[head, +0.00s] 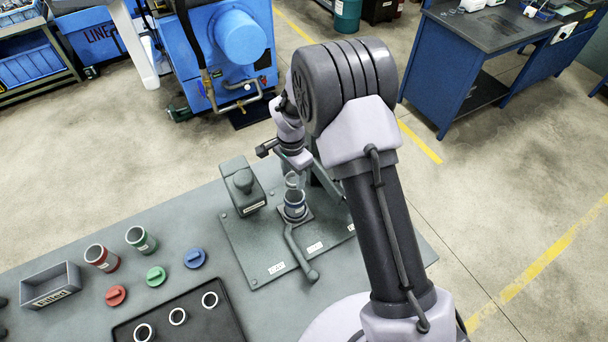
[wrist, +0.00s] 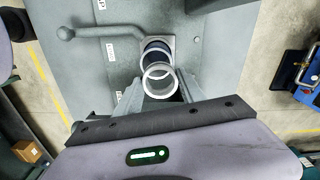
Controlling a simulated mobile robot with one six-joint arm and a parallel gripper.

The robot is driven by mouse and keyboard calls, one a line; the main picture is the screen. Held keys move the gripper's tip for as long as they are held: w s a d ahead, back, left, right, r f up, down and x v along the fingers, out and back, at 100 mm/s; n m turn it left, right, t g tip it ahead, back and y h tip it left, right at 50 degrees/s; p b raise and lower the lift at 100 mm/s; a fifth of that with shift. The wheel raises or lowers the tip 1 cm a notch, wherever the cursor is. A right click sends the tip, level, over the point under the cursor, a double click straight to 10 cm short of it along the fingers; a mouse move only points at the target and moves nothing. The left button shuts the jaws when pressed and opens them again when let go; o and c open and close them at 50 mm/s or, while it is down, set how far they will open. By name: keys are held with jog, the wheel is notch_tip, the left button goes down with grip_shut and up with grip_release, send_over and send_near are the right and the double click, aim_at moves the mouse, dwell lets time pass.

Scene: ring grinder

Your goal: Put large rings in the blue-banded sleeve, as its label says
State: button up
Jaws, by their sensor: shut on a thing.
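My gripper (wrist: 160,88) is shut on a pale metal ring (wrist: 146,83); the ring is tilted in the wrist view. In the head view the ring (head: 291,185) is held just above the blue-banded sleeve (head: 295,208). The sleeve stands upright in a holder on the grey fixture plate (head: 255,240). In the wrist view the sleeve's mouth (wrist: 153,47) shows behind the ring, partly covered by it and slightly off-centre from it. I cannot tell whether the ring touches the sleeve. The sleeve's label is not readable.
A dark tray (head: 235,325) holds three rings. A red-banded sleeve (head: 101,257) and a green-banded sleeve (head: 141,239) stand left of the plate, with red (head: 116,296), green (head: 156,276) and blue (head: 195,258) caps nearby. A lever handle (head: 298,250) and a grey block (head: 243,185) flank the holder.

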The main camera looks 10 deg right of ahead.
aim_at(294, 188)
jog(key=f+b, duration=0.1)
jog(key=f, duration=0.1)
jog(key=s+f+b, duration=0.1)
jog(key=f, duration=0.1)
jog(key=shift+f+b, duration=0.7)
jog(key=shift+b, duration=0.05)
jog(key=shift+f+b, duration=0.1)
jog(key=shift+b, duration=0.7)
dwell(0.9)
dwell(0.3)
jog(key=o, duration=1.6)
jog(key=shift+c, duration=0.2)
